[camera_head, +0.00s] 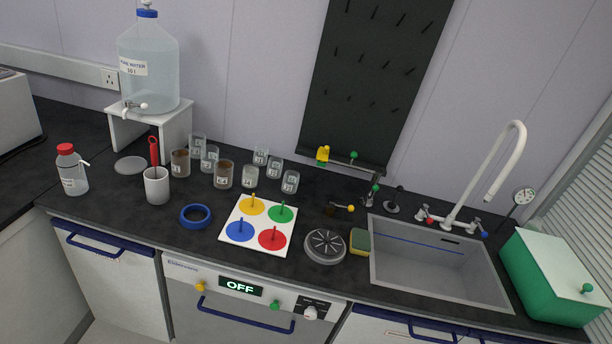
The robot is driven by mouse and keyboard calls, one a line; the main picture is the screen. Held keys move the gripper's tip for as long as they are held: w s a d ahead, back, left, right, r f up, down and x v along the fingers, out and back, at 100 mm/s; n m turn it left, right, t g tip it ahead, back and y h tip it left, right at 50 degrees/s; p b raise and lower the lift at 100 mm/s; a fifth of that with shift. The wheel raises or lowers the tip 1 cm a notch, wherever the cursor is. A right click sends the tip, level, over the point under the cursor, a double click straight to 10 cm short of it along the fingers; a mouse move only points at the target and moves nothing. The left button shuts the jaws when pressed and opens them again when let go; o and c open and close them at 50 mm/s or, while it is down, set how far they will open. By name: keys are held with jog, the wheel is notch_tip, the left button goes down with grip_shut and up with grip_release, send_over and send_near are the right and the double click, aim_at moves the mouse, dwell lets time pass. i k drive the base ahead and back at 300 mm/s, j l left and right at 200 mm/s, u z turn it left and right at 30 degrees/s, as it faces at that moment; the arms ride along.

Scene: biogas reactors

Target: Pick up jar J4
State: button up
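Jar J4 (250,177) is most likely the clear, empty-looking glass jar in the front of the jar group, just behind the white board; its small label is hard to read but looks like J4. It stands upright on the dark counter. A brown-filled jar (224,174) stands close to its left. Clear jars stand to its right (290,181) and behind right (274,167), (261,155). My gripper is not in view, and nothing held shows.
A white board (260,238) with coloured pegged discs lies in front of the jars. A white mug (157,186) and blue ring (195,216) are left. More jars (210,158) stand behind left. A round grey disc (325,246), sponge (361,241) and sink (438,268) are right.

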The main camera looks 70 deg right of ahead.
aim_at(251, 171)
jog(key=z, duration=1.55)
